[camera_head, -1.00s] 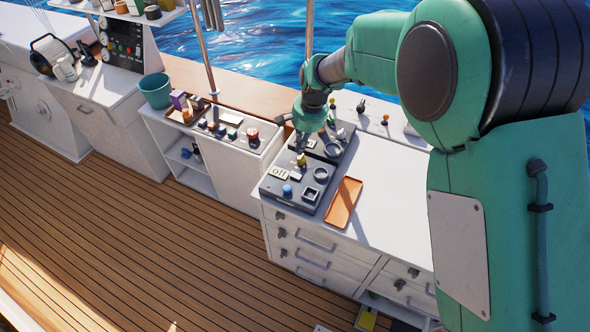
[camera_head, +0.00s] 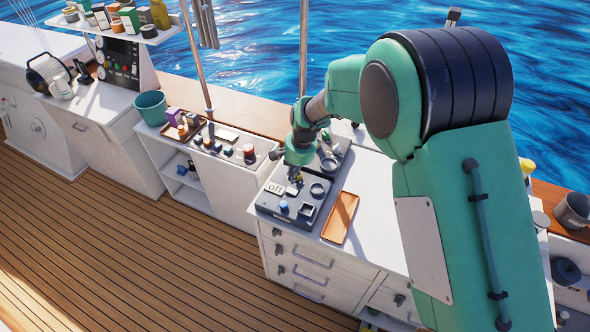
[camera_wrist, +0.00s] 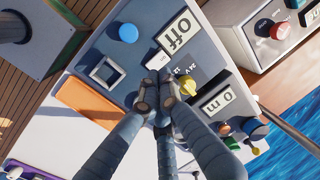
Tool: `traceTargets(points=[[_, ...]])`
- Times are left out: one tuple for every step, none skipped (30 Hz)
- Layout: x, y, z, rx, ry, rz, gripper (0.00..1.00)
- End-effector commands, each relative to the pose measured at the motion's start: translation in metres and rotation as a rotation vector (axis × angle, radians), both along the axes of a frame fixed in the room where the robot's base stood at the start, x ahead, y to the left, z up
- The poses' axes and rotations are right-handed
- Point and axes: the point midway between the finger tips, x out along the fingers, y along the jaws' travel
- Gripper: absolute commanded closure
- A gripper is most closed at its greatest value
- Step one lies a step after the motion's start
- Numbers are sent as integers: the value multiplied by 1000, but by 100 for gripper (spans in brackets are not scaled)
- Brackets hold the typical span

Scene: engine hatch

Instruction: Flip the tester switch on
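The tester (camera_head: 268,206) is a dark grey panel on the white cabinet top. Its display plate reads "off" (camera_head: 274,188); the wrist view shows the same plate (camera_wrist: 178,34) close up. A small white piece (camera_wrist: 157,60) lies beside that plate, just beyond my fingertips; I cannot tell if it is the switch. The panel also carries a blue knob (camera_wrist: 128,33), a square frame (camera_wrist: 105,71) and a yellow knob (camera_wrist: 187,84). My gripper (camera_wrist: 157,88) is over the panel, its fingers drawn together. The fingertips hide what lies beneath; contact cannot be told.
A second panel with a "0 m" plate (camera_wrist: 218,101) adjoins the tester. An orange tray (camera_head: 340,217) lies beside it on the cabinet. To the left stand another control panel with a red knob (camera_head: 248,150) and a teal bucket (camera_head: 150,108). The deck is clear.

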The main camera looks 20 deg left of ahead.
Motion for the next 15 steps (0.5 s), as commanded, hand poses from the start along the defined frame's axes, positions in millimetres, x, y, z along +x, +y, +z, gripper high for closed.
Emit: traceTargets(points=[[0,1,-10,-1,2,0,100],[-1,2,-14,-2,3,0,100],[-1,3,-20,-1,2,0,100],[0,4,-24,-1,2,0,100],[0,4,-28,0,1,0,100],[0,5,-34,-1,1,0,100],[0,6,-37,-1,2,0,100],[-1,6,-40,-1,2,0,100],[0,7,-44,-1,1,0,100],[0,7,-46,0,1,0,100],[0,8,-49,0,0,0,100],[0,8,-51,0,0,0,100],[0,9,-53,0,0,0,100],[0,9,-54,0,0,0,100],[0,9,-56,0,0,0,100]])
